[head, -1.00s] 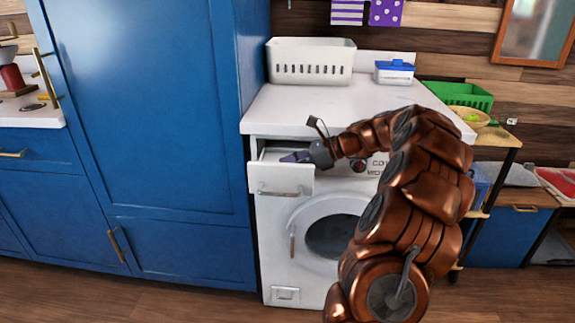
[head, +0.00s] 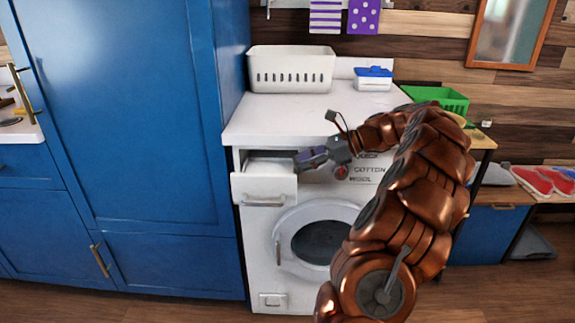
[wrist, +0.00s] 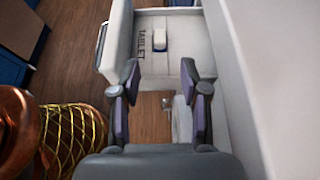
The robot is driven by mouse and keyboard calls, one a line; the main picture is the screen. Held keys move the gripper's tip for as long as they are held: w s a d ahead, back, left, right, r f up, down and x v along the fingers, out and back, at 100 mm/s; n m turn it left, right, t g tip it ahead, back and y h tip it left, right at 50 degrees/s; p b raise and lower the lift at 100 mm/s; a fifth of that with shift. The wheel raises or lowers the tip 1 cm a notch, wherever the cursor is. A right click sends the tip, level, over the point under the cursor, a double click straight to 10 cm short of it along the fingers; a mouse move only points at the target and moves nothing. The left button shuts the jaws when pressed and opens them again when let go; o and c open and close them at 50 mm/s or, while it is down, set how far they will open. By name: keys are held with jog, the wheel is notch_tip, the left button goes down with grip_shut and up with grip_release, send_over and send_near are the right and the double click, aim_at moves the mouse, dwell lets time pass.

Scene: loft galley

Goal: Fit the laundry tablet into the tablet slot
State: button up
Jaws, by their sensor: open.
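The open detergent drawer (head: 264,188) sticks out of the white washing machine's upper left. In the wrist view the drawer (wrist: 186,25) shows the word TABLET on its floor. A small white block, which looks like the laundry tablet (wrist: 160,40), sits beside that lettering. I cannot tell how deep it sits in the slot, whose edges are not clear. My gripper (head: 303,160) is just right of the drawer in the head view. In the wrist view my gripper (wrist: 160,76) is open and empty, its fingers apart from the white block.
The washing machine top (head: 290,118) holds a white basket (head: 290,70) and a blue-lidded tub (head: 373,78). A tall blue cabinet (head: 125,130) stands close on the left. A green crate (head: 437,99) is on the right. The floor in front is clear.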

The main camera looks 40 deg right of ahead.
jog(key=shift+v, duration=0.95)
jog(key=shift+a, duration=0.1)
